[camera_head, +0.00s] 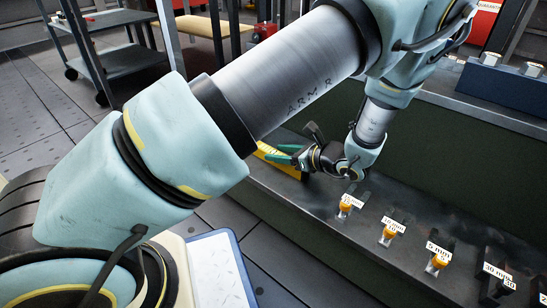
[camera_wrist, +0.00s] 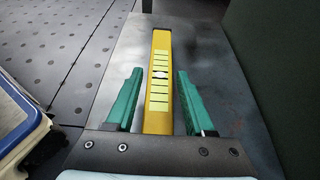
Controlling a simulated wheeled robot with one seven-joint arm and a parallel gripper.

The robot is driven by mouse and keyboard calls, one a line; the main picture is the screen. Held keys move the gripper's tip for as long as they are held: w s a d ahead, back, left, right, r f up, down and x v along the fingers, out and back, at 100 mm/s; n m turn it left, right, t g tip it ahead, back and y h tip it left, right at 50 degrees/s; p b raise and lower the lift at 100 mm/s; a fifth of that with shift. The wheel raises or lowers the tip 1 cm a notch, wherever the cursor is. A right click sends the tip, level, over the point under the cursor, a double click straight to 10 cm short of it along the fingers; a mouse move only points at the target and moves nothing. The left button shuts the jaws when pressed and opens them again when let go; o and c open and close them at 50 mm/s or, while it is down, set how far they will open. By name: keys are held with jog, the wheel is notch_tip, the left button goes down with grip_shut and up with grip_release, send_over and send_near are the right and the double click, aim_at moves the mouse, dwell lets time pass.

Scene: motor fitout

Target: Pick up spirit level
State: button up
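The spirit level is a long yellow bar with a pale vial and light green stripes. It lies on the dark metal bench ledge. In the wrist view the spirit level (camera_wrist: 160,65) runs away from me between the two green fingers of my gripper (camera_wrist: 157,90). The fingers are open, with a gap on each side of the bar.
A dark green panel (camera_head: 440,150) rises behind the ledge. A blue block (camera_head: 505,85) with metal nuts sits on the upper surface. A grey cart (camera_head: 110,60) stands at the back left.

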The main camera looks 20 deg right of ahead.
grip_shut()
dwell(0.3)
jog(key=shift+r, duration=0.1)
